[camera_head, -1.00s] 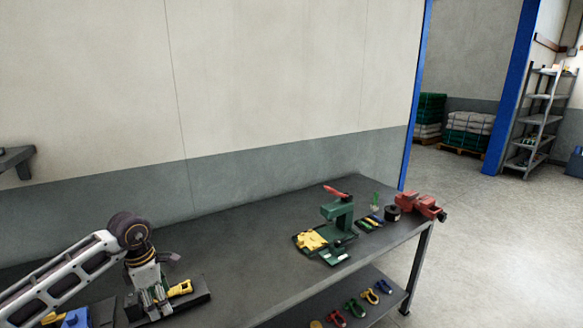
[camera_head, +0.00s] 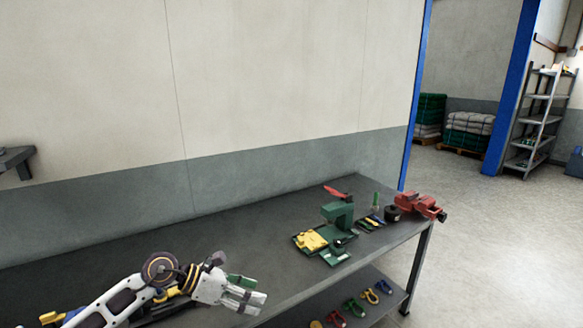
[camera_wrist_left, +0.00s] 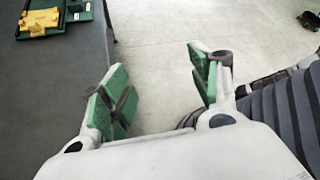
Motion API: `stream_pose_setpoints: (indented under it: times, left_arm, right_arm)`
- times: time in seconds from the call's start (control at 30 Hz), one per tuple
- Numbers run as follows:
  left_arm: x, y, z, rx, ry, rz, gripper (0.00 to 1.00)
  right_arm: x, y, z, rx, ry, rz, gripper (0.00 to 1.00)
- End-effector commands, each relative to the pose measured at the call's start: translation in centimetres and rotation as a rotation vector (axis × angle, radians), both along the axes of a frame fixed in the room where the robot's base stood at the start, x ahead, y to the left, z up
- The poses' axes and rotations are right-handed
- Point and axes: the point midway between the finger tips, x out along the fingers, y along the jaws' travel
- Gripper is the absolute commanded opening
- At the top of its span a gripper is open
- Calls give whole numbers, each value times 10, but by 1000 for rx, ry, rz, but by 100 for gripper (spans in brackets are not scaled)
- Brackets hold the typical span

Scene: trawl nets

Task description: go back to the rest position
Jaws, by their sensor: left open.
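My left gripper (camera_head: 250,292) is over the front part of the dark workbench (camera_head: 245,225) in the head view, its fingers pointing right. In the left wrist view its two green-padded fingers (camera_wrist_left: 160,90) are spread apart with nothing between them. Pale floor shows beyond the gap. My right gripper is not in view.
On the bench stand a green press (camera_head: 338,215), a yellow piece (camera_head: 311,240), a black spool (camera_head: 392,213) and a red vise (camera_head: 418,205). Several coloured shackles (camera_head: 360,302) lie on the lower shelf. Open floor (camera_head: 480,240) lies right of the bench.

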Motion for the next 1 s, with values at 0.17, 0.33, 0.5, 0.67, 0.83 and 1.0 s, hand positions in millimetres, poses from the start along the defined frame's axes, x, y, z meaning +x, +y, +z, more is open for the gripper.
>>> stream_pose_setpoints:
  times: [0.17,0.33,0.5,0.67,0.83,1.0]
  left_arm:
    - [-4,-35,29,-229,27,68,62]
    - [-2,-55,59,-443,71,151,62]
    - [2,-62,88,-649,129,250,62]
    - [10,-58,111,-835,196,358,62]
    - [20,-44,127,-1022,279,486,62]
    - [31,-23,134,-1196,373,629,62]
  right_arm:
    - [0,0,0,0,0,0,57]
    - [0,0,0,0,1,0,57]
    - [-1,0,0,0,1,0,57]
    - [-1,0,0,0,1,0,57]
    - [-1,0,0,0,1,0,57]
    - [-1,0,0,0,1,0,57]
